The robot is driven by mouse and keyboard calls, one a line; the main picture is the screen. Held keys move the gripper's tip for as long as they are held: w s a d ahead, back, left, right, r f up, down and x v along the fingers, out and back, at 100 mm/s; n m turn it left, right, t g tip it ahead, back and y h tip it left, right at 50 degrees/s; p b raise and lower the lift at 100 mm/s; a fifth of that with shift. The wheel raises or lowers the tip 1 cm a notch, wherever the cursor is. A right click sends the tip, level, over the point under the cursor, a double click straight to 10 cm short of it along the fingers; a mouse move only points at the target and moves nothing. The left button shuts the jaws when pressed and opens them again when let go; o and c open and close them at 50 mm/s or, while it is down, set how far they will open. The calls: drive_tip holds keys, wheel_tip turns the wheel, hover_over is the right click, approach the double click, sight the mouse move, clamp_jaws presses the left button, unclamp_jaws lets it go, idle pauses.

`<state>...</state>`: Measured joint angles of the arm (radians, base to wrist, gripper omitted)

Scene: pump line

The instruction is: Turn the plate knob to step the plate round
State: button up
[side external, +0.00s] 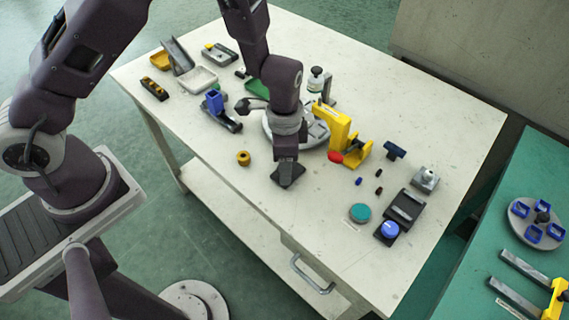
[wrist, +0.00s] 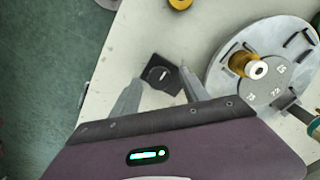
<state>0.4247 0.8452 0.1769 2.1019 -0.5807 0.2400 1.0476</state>
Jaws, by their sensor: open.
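A small dark square base with a round black knob (wrist: 160,75), marked by a short white line, lies flat on the table. I take it for the plate knob. Its dark base (side external: 288,178) shows below my gripper in the side view. My gripper (wrist: 161,80) is open and empty, pointing down; its two fingers appear on either side of the knob in the wrist view. I cannot tell whether they touch it. The round grey plate (wrist: 222,78) lies to the right of the knob, with slots, printed numbers and a brass cylinder (wrist: 243,64). In the side view my arm partly hides the plate (side external: 318,133).
A yellow bracket (side external: 339,125) and a red piece (side external: 335,157) stand right of the plate. Trays and a blue block (side external: 214,101) are further left. The front of the table near the knob is clear.

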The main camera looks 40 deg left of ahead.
drive_tip(key=shift+f, duration=0.5)
clamp_jaws()
